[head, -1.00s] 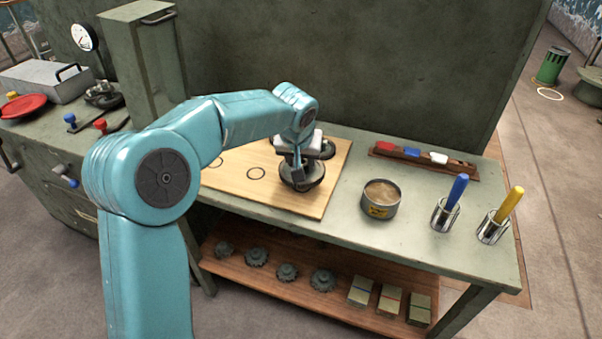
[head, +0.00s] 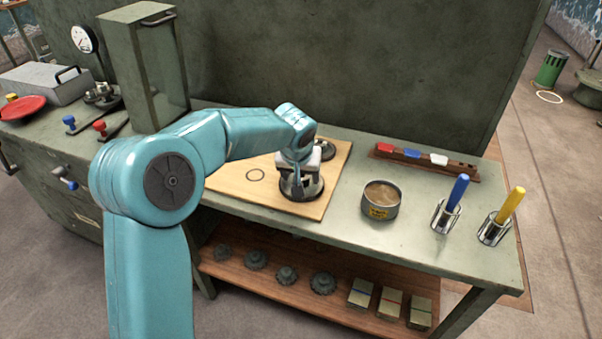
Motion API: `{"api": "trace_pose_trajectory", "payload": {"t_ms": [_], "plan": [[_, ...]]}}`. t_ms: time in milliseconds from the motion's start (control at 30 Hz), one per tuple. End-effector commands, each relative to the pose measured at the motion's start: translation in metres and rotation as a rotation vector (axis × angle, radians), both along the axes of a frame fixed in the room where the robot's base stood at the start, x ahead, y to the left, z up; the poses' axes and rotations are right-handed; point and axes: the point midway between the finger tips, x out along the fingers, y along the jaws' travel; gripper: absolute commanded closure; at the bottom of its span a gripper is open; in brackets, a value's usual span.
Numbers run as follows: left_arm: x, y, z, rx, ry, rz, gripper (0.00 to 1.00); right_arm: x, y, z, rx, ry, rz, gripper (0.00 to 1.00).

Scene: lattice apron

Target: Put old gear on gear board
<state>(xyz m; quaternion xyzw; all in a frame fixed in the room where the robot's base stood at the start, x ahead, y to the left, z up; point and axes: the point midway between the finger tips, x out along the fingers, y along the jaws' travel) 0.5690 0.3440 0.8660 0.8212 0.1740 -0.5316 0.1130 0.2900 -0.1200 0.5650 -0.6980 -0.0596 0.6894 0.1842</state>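The gear board (head: 232,178) is a pale wooden board on the green workbench, with a dark ring outline showing on its bare part. A dark round gear (head: 301,194) lies low over the right part of the board, directly under my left gripper (head: 296,186). The gripper and wrist cover much of this gear, so I cannot tell whether the fingers are closed on it or whether it fully touches the board. Another dark round part (head: 326,150) shows partly behind the wrist at the board's far edge. My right gripper is out of view.
A round tin (head: 380,200) stands right of the board, with two metal cups holding a blue handle (head: 458,190) and a yellow handle (head: 509,204). A wooden rack (head: 425,162) lies behind. Several gears (head: 286,275) and boxes (head: 390,303) sit on the lower shelf.

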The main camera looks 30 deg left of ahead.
Motion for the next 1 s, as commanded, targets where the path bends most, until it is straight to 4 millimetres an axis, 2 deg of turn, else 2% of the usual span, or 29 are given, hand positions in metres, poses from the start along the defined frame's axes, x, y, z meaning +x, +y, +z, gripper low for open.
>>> {"api": "trace_pose_trajectory", "payload": {"t_ms": [167,500,633,800,1000], "plan": [[-0.002,-0.001,0.010,0.000,-0.002,0.000,0.33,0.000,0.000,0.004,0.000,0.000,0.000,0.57],[-0.030,-0.014,0.079,0.000,-0.003,0.000,0.33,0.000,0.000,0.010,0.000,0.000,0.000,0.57],[-0.039,-0.018,0.099,0.000,-0.003,0.000,0.33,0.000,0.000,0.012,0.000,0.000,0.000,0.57],[-0.044,-0.020,0.111,0.000,0.000,0.000,0.33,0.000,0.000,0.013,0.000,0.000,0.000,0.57],[-0.045,-0.020,0.112,0.000,0.001,0.000,0.33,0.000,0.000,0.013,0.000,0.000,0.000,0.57]]}}
